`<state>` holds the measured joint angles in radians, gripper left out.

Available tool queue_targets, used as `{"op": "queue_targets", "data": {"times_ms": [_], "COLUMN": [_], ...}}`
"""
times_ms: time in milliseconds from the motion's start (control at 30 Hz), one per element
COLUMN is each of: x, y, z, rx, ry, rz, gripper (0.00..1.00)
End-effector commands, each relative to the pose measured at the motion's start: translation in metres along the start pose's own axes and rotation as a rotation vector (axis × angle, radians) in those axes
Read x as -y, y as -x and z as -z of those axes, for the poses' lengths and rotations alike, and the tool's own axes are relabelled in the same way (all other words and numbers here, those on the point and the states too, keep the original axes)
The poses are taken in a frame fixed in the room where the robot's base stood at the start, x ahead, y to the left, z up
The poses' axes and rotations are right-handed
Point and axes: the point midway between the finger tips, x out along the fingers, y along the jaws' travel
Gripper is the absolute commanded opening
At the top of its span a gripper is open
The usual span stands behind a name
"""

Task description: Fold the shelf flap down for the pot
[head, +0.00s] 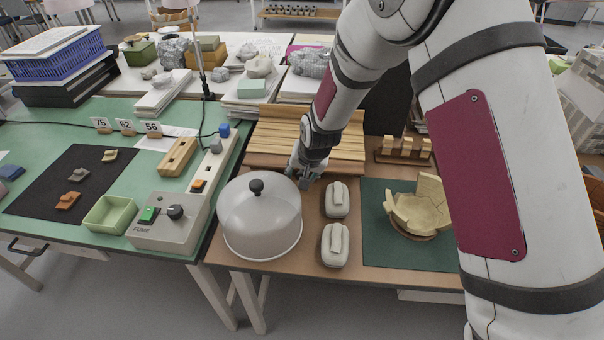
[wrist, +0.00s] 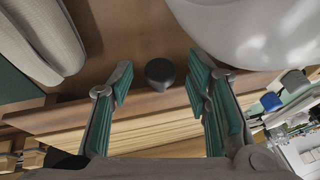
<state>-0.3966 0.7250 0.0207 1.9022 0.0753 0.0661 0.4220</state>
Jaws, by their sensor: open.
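The slatted wooden shelf flap (head: 270,144) is at the back of the brown table; I cannot tell its exact tilt. Its slats also show in the wrist view (wrist: 155,133). A dark round knob (wrist: 160,73) is at the slats' near edge. My gripper (head: 305,178) is low in front of the flap, open and empty. In the wrist view its fingers (wrist: 163,84) stand either side of the knob, with gaps visible; contact is not seen. The partly assembled tan pot (head: 408,212) sits on a dark green mat (head: 378,252) to the right.
A clear dome (head: 260,222) with a black knob stands left of my gripper. Two pale padded blocks (head: 336,200) (head: 335,245) lie right of it. A wooden rack (head: 403,152) is right of the flap. A grey fume box (head: 165,228) stands on the green table.

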Motion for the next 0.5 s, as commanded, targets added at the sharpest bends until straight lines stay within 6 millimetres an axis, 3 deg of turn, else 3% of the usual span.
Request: {"op": "queue_targets", "data": {"times_ms": [267,433,500], "x": [0.0003,0.0002,0.0002], "y": [-0.0009,-0.0008,-0.0008], "z": [0.0004,0.0003,0.0003], "rx": [-0.001,-0.001,-0.001], "ry": [0.000,0.000,0.000], "rz": [0.000,0.000,0.000], "gripper": [0.44,0.06,0.00]}}
